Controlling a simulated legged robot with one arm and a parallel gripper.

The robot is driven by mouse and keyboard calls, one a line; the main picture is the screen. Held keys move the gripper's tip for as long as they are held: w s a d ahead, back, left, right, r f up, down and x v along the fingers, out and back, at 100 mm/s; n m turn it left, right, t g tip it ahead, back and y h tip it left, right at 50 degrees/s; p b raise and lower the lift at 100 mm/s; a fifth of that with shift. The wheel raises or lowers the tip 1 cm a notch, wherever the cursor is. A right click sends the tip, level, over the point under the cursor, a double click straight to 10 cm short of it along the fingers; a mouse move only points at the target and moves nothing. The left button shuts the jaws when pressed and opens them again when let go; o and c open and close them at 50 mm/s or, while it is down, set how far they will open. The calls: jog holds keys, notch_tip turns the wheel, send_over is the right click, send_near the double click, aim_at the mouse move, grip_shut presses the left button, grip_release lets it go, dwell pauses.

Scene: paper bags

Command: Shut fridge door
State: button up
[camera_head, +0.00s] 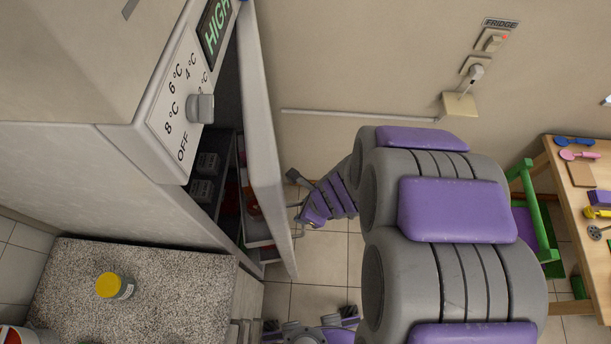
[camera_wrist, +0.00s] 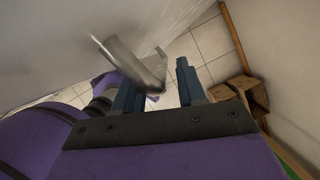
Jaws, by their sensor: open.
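The fridge (camera_head: 95,160) stands at the left in the head view. Its door (camera_head: 268,160) is ajar, with a dark gap showing shelves and items inside. My gripper (camera_head: 297,198) is low beside the outer side of the door, partly hidden by my arm. In the wrist view my gripper (camera_wrist: 160,82) is open, with two blue fingers apart and nothing clasped. A grey metal piece (camera_wrist: 135,62), apparently the door handle, lies at the left finger and reaches toward the gap between the fingers. Whether it touches a finger I cannot tell.
A speckled counter (camera_head: 160,305) with a yellow-lidded jar (camera_head: 114,286) is in front of the fridge. A wooden table (camera_head: 575,190) with utensils and a green frame (camera_head: 533,210) stand at the right. Tiled floor (camera_head: 300,305) shows beside the door. A wall socket (camera_head: 475,70) is at the back.

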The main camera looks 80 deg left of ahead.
jog(key=p+v, duration=1.3)
jog(key=v, duration=0.4)
jog(key=shift+r, duration=0.2)
jog(key=shift+w+a, duration=0.1)
jog(key=shift+a, duration=0.1)
